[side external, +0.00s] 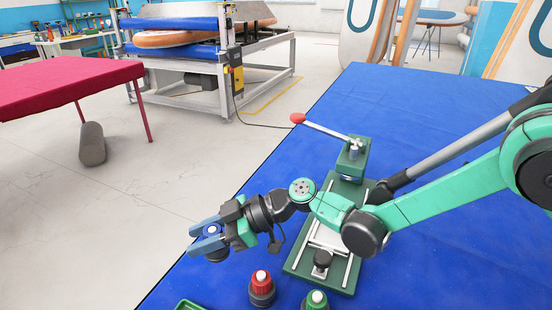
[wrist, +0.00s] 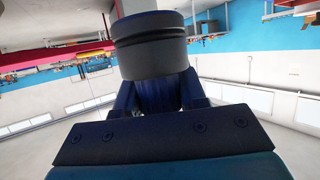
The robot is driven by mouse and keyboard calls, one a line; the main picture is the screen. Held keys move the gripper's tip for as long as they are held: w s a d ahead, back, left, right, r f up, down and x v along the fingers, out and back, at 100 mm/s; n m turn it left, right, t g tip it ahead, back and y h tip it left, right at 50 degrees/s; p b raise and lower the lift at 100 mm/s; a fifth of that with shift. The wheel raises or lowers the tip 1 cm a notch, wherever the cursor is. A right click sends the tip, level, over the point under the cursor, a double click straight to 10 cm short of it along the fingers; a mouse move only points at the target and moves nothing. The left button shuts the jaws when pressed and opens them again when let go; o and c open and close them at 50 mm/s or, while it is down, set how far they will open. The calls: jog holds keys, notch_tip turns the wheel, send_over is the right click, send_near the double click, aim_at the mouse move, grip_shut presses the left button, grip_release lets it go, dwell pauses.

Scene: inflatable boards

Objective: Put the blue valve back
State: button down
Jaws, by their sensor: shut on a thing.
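The blue valve (side external: 216,256) is held at the end of my arm, left of the green press fixture, its dark base showing below the fingers. My gripper (side external: 208,238) is shut on it. In the wrist view the valve (wrist: 150,45) is a dark blue cylinder with a black ring, between the blue fingers (wrist: 160,90). A red valve (side external: 262,288) stands upright on the blue table cover. A green valve (side external: 316,300) stands to its right, cut by the frame edge.
The green press fixture (side external: 303,266) with a red-knobbed lever (side external: 298,118) stands on the blue-covered table (side external: 410,130). A green tray edge (side external: 189,304) shows at the bottom. The table's left edge runs beneath my gripper. Clear cover lies behind the fixture.

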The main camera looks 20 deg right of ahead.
aim_at(208, 258)
jog(key=shift+f, duration=2.1)
jog(key=shift+f, duration=0.35)
jog(key=shift+f, duration=0.25)
jog(key=c, duration=0.5)
grip_release()
jog(key=shift+r, duration=0.15)
